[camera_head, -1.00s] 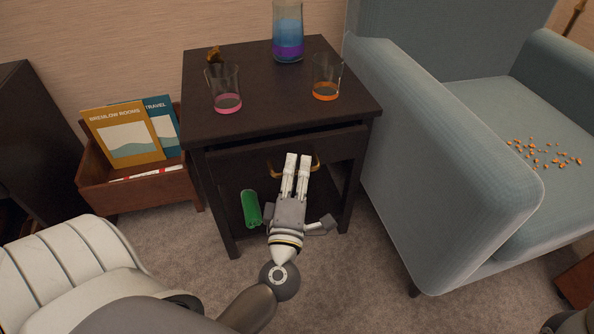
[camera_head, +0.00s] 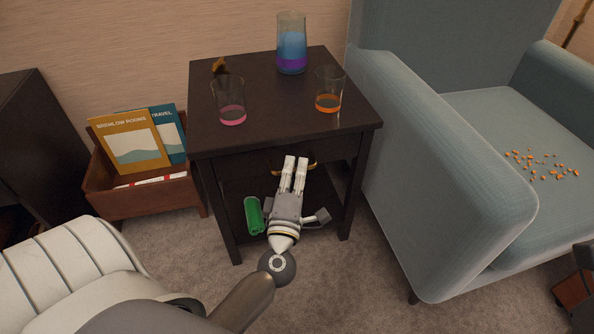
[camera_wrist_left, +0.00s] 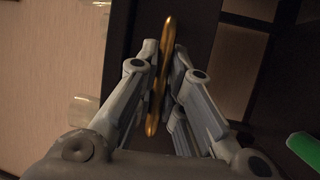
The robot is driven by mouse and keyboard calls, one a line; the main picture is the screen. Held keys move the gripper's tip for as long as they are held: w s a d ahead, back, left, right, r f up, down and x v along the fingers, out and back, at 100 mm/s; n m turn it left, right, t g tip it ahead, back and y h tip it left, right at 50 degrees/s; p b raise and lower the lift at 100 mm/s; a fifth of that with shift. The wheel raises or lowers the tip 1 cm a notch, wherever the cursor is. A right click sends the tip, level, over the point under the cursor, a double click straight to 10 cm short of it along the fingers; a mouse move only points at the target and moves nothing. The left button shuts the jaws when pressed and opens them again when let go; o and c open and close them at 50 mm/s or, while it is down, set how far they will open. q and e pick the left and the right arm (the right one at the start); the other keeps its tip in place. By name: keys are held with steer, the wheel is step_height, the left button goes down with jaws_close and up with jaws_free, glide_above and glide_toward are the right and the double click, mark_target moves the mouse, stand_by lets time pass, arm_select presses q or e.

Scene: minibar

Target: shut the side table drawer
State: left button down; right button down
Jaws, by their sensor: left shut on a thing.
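The dark brown side table (camera_head: 260,118) stands in the middle of the head view. Its drawer (camera_head: 236,172) sits under the top, its front looking about flush with the frame. The brass handle (camera_head: 312,167) is on the drawer front. My left gripper (camera_head: 295,160) is in front of the drawer, its fingers shut on the handle. The left wrist view shows the brass handle (camera_wrist_left: 159,80) between the fingers of the left gripper (camera_wrist_left: 165,75). The gripper hides part of the drawer front.
A glass with pink liquid (camera_head: 230,105), a glass with orange liquid (camera_head: 329,92) and a blue-purple vase (camera_head: 291,45) stand on the table. A green roll (camera_head: 254,215) is on the lower shelf. A magazine box (camera_head: 115,200) is left, a blue armchair (camera_head: 440,170) right.

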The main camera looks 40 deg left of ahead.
arm_select(q)
steer(key=c, duration=1.9)
jaws_free()
steer(key=shift+a+r, duration=0.1)
steer(key=shift+a, duration=0.1)
steer(key=o, duration=0.4)
steer(key=shift+w, duration=0.15)
steer(key=v, duration=1.2)
steer(key=shift+d, duration=0.1)
